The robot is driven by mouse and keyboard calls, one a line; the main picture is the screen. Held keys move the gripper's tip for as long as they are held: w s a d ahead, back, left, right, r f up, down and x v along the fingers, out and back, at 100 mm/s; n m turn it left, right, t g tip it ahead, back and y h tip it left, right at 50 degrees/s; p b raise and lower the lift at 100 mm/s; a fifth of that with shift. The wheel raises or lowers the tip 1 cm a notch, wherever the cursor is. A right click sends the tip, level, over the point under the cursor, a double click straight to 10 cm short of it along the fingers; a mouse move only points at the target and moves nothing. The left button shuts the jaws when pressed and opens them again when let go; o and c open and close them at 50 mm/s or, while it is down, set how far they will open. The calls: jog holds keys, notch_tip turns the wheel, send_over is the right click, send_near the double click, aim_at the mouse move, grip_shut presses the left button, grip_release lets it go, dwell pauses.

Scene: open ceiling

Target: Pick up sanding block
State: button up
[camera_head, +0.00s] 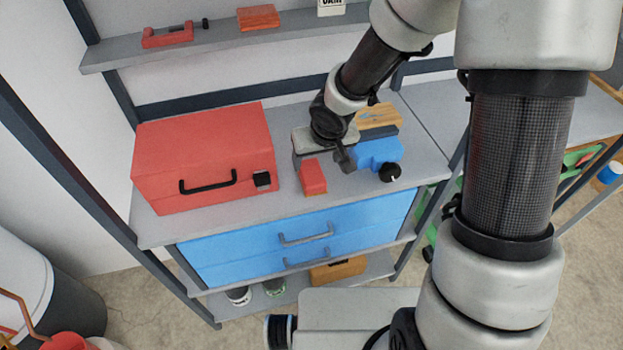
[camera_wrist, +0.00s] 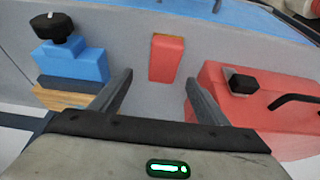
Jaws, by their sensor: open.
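A small red block (camera_head: 312,178), which looks like the sanding block, lies on the grey bench top between the red toolbox and a blue tool. In the wrist view the red block (camera_wrist: 166,60) shows a thin brownish edge and lies just beyond the gap between my fingers. My gripper (camera_wrist: 160,88) is open and empty, with one finger toward each side of the block. In the head view my gripper (camera_head: 325,155) is above the bench just behind the block, and its fingers are partly hidden by my wrist.
A red toolbox (camera_head: 200,150) stands close on the left. A blue tool (camera_head: 378,153) with a black knob and a wooden piece (camera_head: 378,115) are close on the right. An upper shelf (camera_head: 220,42) holds small items. Blue drawers (camera_head: 300,240) are under the bench.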

aim_at(312, 172)
jog(key=x, duration=0.3)
jog(key=shift+f+b, duration=0.1)
jog(key=shift+b, duration=0.25)
jog(key=f, duration=0.1)
jog(key=f+b, duration=0.1)
jog(key=a+f+b, duration=0.1)
jog(key=f, duration=0.1)
jog(key=shift+w, duration=0.4)
jog(key=shift+w+a+f, duration=0.1)
jog(key=shift+w+f, duration=0.2)
jog(key=shift+f, duration=0.15)
jog(key=shift+f+b, duration=0.2)
jog(key=shift+b, duration=0.1)
jog(key=c, duration=1.2)
notch_tip(312, 172, up, 10)
jog(key=p, duration=0.5)
jog(key=shift+r, duration=0.25)
